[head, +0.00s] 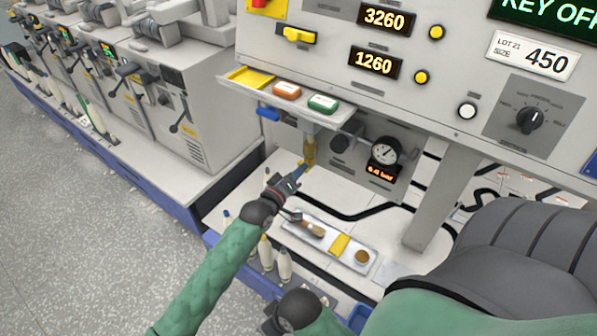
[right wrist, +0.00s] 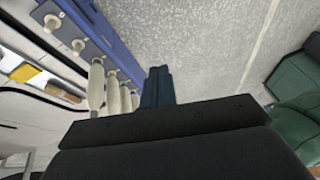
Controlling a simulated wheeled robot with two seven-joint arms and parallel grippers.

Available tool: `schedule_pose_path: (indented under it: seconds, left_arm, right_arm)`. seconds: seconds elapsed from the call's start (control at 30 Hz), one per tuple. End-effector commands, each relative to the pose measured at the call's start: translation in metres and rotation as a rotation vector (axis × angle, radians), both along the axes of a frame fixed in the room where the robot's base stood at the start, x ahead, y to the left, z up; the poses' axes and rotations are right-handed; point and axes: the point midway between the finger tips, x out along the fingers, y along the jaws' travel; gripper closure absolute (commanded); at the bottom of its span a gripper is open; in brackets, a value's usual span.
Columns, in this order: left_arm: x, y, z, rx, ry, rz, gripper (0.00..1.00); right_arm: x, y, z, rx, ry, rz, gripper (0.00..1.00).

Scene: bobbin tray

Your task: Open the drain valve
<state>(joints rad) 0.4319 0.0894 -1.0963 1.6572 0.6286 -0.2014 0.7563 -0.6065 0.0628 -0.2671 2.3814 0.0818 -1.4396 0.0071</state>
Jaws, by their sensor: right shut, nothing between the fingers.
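A filter unit with an amber bowl (head: 309,148) hangs under the machine's small shelf, left of a round pressure gauge (head: 384,152). A small yellow part, perhaps the drain valve, shows at the foot of the bowl; its position is too small to tell. My left gripper (head: 301,169) reaches up to the bowl's lower end, its blue fingertips at or very near it. Contact and finger gap cannot be made out. My right gripper (right wrist: 157,86) is shut and empty in the right wrist view, its blue fingers together, away from the filter.
Several white bobbins (right wrist: 97,88) stand along the blue rail. A blue lever (head: 268,114) sits left of the bowl. The shelf overhangs closely.

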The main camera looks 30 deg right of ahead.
Motion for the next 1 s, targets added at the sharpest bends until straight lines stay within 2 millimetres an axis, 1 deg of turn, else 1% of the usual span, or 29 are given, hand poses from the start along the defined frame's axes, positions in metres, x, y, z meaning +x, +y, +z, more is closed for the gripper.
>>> schedule_pose_path:
  seconds: [0.27,0.47,0.9,1.0]
  left_arm:
    - [0.000,0.000,-0.001,0.012,-0.026,0.001,1.00]
    - [0.000,0.000,-0.001,0.050,-0.116,0.000,1.00]
    - [0.000,0.000,-0.001,0.200,-0.478,0.000,1.00]
    - [0.000,0.000,-0.001,0.235,-0.561,-0.001,1.00]
  right_arm:
    - [0.004,0.002,0.001,0.002,-0.009,0.001,1.00]
    - [0.006,0.004,-0.002,0.009,-0.016,0.004,1.00]
    - [0.000,0.011,-0.017,0.023,-0.016,0.007,1.00]
    - [0.000,0.012,-0.018,0.025,-0.017,0.008,1.00]
